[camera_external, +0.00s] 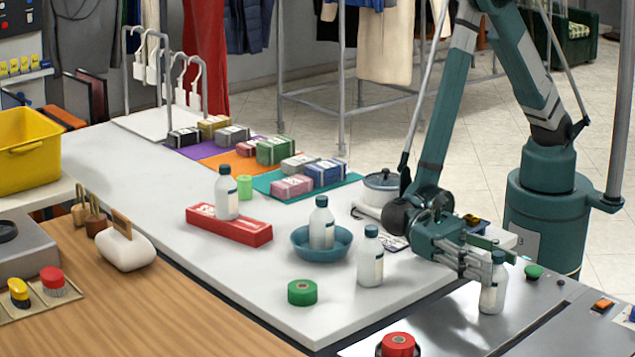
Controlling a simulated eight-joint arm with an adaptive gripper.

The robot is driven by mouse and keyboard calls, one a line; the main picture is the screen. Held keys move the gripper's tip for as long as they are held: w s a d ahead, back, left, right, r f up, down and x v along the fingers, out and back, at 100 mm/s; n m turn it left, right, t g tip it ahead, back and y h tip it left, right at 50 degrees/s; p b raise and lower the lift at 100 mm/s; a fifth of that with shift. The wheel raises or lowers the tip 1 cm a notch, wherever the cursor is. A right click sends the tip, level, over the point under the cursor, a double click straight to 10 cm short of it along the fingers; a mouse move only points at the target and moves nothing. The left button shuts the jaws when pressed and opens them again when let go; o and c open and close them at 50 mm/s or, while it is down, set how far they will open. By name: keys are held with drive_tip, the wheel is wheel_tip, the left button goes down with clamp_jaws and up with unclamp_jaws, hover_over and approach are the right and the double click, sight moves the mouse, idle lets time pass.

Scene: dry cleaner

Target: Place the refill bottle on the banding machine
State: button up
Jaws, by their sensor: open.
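My gripper (482,268) is open at the right, its fingers at the upper part of a white bottle with a dark cap (490,299). This bottle stands upright, seemingly on the grey machine top (455,315) at the lower right, which I take to be the banding machine. The fingers partly hide it; I cannot tell whether they touch it. Three similar bottles are on the white table: one on a red block (228,195), one in a blue bowl (321,228), and one standing alone (370,262). I cannot tell which is the refill bottle.
The white table (215,285) holds a green tape roll (302,292), a lidded pot (383,188) and several small wrapped bundles on coloured mats. A red knob (398,345) and a green button (534,271) are on the grey machine. The table's front left is clear.

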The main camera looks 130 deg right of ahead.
drive_tip(key=s+d+p, duration=0.1)
drive_tip(key=d, duration=1.1)
drive_tip(key=shift+p, duration=0.4)
drive_tip(key=shift+r, duration=0.1)
idle(0.5)
drive_tip(key=s+d+r+n+t+h, duration=0.2)
drive_tip(key=s+r+n+h, duration=0.5)
drive_tip(key=s+r+h, duration=0.15)
drive_tip(key=s+d+r+n+t+h, duration=0.1)
drive_tip(key=s+d+r+n+h, duration=0.1)
drive_tip(key=s+d+n+h, duration=0.3)
drive_tip(key=s+d+r+n+t+h, duration=0.2)
drive_tip(key=s+d+n, duration=0.5)
drive_tip(key=s+d, duration=0.4)
drive_tip(key=s+r+h, duration=0.1)
drive_tip(key=s+h, duration=0.1)
drive_tip(key=s, duration=0.3)
drive_tip(key=shift+s+d+n+t+h, duration=0.2)
drive_tip(key=shift+d+n+t+h, duration=0.1)
drive_tip(key=shift+d+n+h, duration=0.1)
idle(0.5)
